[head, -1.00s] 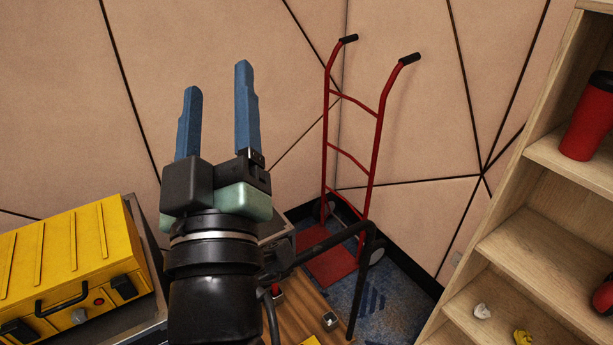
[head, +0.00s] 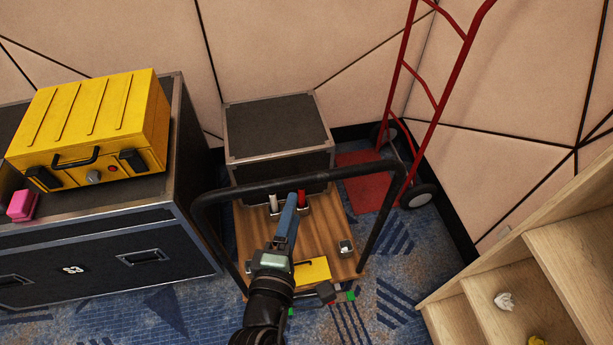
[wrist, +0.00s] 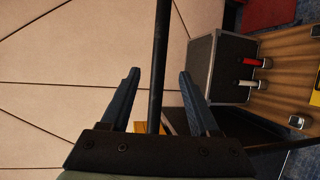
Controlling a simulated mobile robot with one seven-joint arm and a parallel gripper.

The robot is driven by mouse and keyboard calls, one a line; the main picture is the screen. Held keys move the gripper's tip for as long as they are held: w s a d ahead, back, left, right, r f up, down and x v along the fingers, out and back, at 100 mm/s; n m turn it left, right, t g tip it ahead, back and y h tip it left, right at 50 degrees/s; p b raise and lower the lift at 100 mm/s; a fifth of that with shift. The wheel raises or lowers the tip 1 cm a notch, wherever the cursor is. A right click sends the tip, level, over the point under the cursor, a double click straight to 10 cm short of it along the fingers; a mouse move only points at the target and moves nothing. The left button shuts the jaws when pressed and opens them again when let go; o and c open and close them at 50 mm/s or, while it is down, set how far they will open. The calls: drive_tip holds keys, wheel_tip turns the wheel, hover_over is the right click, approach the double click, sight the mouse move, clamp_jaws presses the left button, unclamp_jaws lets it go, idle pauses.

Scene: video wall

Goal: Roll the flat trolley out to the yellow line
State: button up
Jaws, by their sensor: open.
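The flat trolley has a wooden deck (head: 252,240) and a black tubular push handle (head: 240,187), standing on the carpet in the head view. My gripper (head: 290,203) is close to the handle's top bar, with its blue fingers pointing up at it. In the wrist view the fingers are open and the black bar (wrist: 160,60) runs between them in the picture. I cannot tell whether the bar lies within the jaws or just beyond. The deck (wrist: 285,60) shows at the right there. The yellow line is not in view.
The deck carries a black case (head: 275,130), a yellow box (head: 312,271) and small red and white items. A red hand truck (head: 437,110) stands at the back wall. A flight case (head: 100,250) with a yellow toolbox (head: 90,130) is left, wooden shelves (head: 545,260) right.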

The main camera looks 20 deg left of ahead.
sight(301, 186)
drive_tip(key=x, duration=0.9)
drive_tip(key=shift+w+f, duration=0.1)
drive_tip(key=shift+w, duration=0.25)
drive_tip(key=shift+c, duration=0.2)
clamp_jaws()
idle(0.8)
